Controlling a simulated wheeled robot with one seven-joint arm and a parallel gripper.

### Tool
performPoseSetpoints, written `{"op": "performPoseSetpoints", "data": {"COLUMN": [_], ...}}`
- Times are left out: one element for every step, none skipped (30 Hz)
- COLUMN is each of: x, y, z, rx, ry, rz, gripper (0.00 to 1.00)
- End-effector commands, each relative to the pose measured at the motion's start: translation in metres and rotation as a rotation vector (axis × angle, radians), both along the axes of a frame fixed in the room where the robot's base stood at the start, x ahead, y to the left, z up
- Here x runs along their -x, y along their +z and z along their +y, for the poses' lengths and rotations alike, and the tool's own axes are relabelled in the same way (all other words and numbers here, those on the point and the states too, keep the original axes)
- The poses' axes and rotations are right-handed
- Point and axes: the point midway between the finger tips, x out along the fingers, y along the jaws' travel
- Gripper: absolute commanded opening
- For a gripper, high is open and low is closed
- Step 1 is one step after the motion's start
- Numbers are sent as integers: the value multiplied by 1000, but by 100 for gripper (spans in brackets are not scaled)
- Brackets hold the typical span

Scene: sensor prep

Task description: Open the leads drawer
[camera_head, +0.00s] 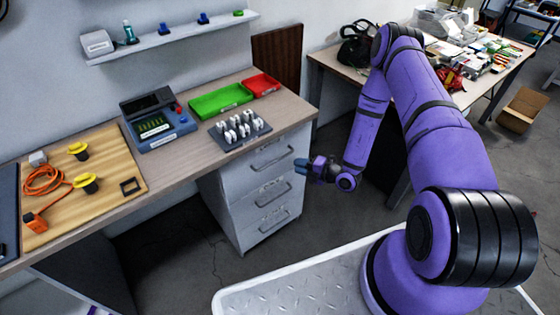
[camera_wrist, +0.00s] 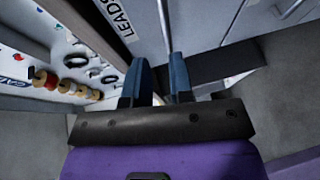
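The leads drawer (camera_wrist: 140,25) carries a "LEADS" label (camera_wrist: 115,15) in the wrist view. Its grey bar handle (camera_wrist: 163,20) runs beside the label and lines up with the gap between my fingertips. In the head view, the white cabinet has three shut drawers, and their labels are too small to read. My gripper (camera_head: 305,169) is in front of the cabinet, just right of the top drawer's handle (camera_head: 272,157). In the wrist view, my gripper (camera_wrist: 162,72) has two blue fingers apart with nothing held. Whether they touch the handle I cannot tell.
The benchtop above holds a grey rack (camera_head: 240,140) of white pieces, a green tray (camera_head: 222,104), a red tray (camera_head: 262,84) and a blue-grey device (camera_head: 157,122). A second table (camera_head: 330,62) stands behind my arm. The floor before the cabinet is clear.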

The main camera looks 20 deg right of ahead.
Motion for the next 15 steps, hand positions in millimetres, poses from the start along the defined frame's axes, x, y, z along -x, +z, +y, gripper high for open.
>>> {"op": "performPoseSetpoints", "data": {"x": [1,1,1,0,-2,-4,-6,-9,-14,-17,-21,-26,-30,-35,-40], "y": [-5,-6,-8,-8,-9,-9,-10,-10,-11,-12,-13,-15,-16,-17,-18], "z": [0,-1,0,1,2,4,7,9,13,16,20,24,28,32,37], "rx": [-7,-9,-12,-12,-13,-13,-13,-13,-13,-12,-12,-12,-12,-12,-12], "ry": [-12,-17,-22,-23,-23,-21,-20,-20,-20,-19,-18,-19,-18,-18,-18], "rz": [10,14,17,18,19,18,18,18,17,16,15,16,16,15,15], "gripper": [22,22,22,22,22,22,22,22,22,22,22,22,22,22,22]}}
